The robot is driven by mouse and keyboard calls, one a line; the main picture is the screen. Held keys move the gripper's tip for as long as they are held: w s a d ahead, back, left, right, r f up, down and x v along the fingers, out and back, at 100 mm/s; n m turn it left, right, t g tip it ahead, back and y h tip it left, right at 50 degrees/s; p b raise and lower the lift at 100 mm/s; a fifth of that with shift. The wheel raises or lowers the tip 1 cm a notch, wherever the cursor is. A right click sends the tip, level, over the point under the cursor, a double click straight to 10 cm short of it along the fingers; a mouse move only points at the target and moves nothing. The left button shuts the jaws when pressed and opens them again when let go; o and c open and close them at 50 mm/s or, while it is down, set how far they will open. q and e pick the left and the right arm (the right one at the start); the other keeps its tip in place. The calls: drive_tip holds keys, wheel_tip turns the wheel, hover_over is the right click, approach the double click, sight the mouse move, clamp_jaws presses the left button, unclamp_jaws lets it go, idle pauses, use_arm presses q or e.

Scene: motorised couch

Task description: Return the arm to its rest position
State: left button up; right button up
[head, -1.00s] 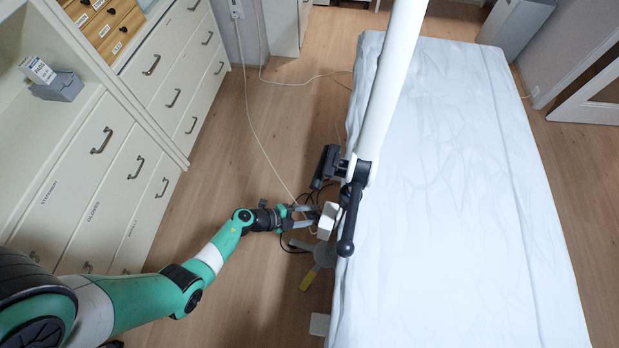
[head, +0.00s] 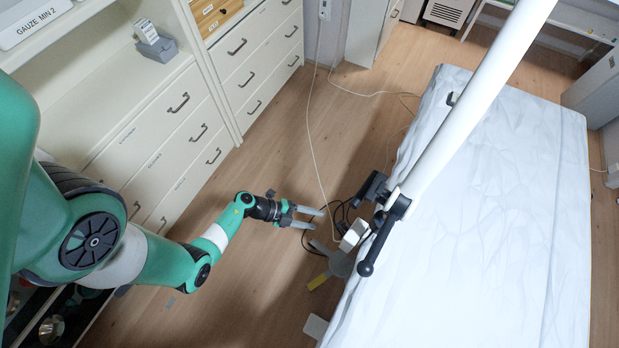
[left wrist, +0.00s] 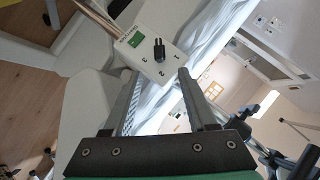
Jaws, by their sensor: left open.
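My left arm (head: 215,240) is green and white and reaches in from the left in the head view. Its gripper (head: 318,217) is open and empty, a little left of a white control box at the couch's side. The white box (head: 354,234) also shows in the left wrist view (left wrist: 150,45), with a black knob, a green label and several numbers. There it lies beyond the two open fingers (left wrist: 158,95), apart from them. My right gripper is not in view.
The couch (head: 480,200) with a white cover fills the right side, with a white pole (head: 470,100) slanting over it. Drawer cabinets (head: 165,130) line the left. Cables (head: 313,135) hang and lie on the floor. Bare floor (head: 270,160) lies between cabinets and couch.

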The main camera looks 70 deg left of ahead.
use_arm(q)
drive_tip(key=shift+s+a+r, duration=0.1)
drive_tip(key=shift+s+r, duration=0.1)
drive_tip(key=shift+s, duration=0.15)
idle(0.3)
